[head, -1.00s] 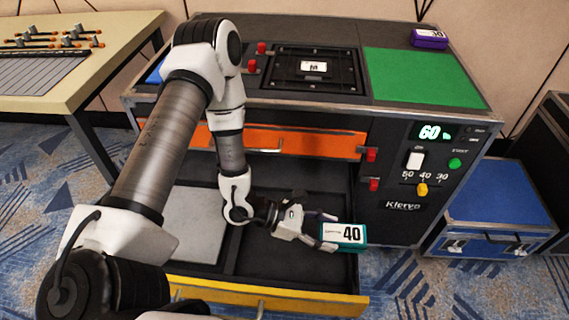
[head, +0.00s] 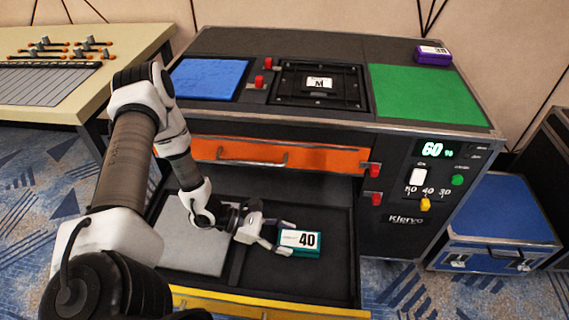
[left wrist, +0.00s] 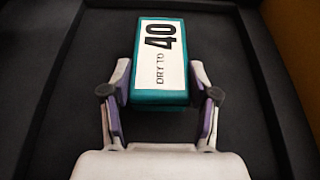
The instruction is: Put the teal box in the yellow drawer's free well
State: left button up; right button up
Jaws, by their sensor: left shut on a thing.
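The teal box (head: 301,252) has a white label reading 40. My left gripper (head: 287,238) is shut on it, with a finger on each side. The yellow drawer (head: 270,304) is open below the cabinet. A grey slab (head: 190,243) fills its left well. The box is over the dark, empty right well (head: 325,278). In the left wrist view, the teal box (left wrist: 160,97) sits between the fingers (left wrist: 160,85) with dark drawer floor around it. I cannot tell whether the box touches the floor. My right gripper is not in view.
An orange drawer (head: 280,155) is shut above the open one. Red latches (head: 375,170) stand at its right. The cabinet top holds a blue panel (head: 208,78), a green panel (head: 425,95) and a purple box (head: 433,55). A blue case (head: 490,215) stands at right.

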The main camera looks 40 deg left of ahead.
pick_arm(q)
jog(key=shift+f, duration=0.25)
jog(key=o, duration=1.3)
jog(key=shift+r, duration=0.1)
jog(key=shift+a+r+p, duration=0.1)
jog(key=shift+r+p, duration=0.3)
jog(key=p+v, duration=0.6)
jog(key=v, duration=0.5)
jog(key=shift+r+p, duration=0.15)
jog(key=shift+p, duration=0.2)
jog(key=shift+s+a, duration=0.1)
jog(key=shift+a, duration=0.1)
